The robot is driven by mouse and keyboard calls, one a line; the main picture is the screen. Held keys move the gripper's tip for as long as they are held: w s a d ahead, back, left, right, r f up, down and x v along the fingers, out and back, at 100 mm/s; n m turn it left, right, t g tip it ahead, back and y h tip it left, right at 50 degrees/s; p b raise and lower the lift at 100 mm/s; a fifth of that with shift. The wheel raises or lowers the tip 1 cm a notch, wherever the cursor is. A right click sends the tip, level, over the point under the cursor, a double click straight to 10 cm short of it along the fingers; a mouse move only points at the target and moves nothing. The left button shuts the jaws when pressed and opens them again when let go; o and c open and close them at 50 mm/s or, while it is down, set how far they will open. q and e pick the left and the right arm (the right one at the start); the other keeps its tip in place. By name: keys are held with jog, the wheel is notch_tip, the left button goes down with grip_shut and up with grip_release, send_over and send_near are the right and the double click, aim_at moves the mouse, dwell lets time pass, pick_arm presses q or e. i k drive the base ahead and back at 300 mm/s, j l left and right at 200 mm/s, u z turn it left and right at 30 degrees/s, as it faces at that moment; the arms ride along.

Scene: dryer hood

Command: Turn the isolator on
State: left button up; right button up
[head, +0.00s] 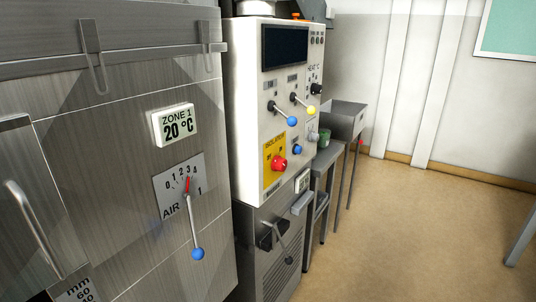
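The isolator is a red rotary knob (279,163) on a yellow plate (270,174), low on the front of the white control cabinet (248,110). The lettering on the plate is too small to read fully, and I cannot tell the knob's exact position. Neither of my grippers shows in the head view.
Two levers, one blue-tipped (291,121) and one yellow-tipped (311,110), stick out above the knob. The steel dryer panel at left carries a blue-tipped air lever (197,253). Steel side tables (345,107) stand behind the cabinet.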

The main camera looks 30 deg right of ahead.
aim_at(279, 163)
jog(key=i+l+u, duration=0.2)
jog(key=l, duration=0.9)
jog(key=l+u, duration=0.2)
jog(key=l, duration=0.9)
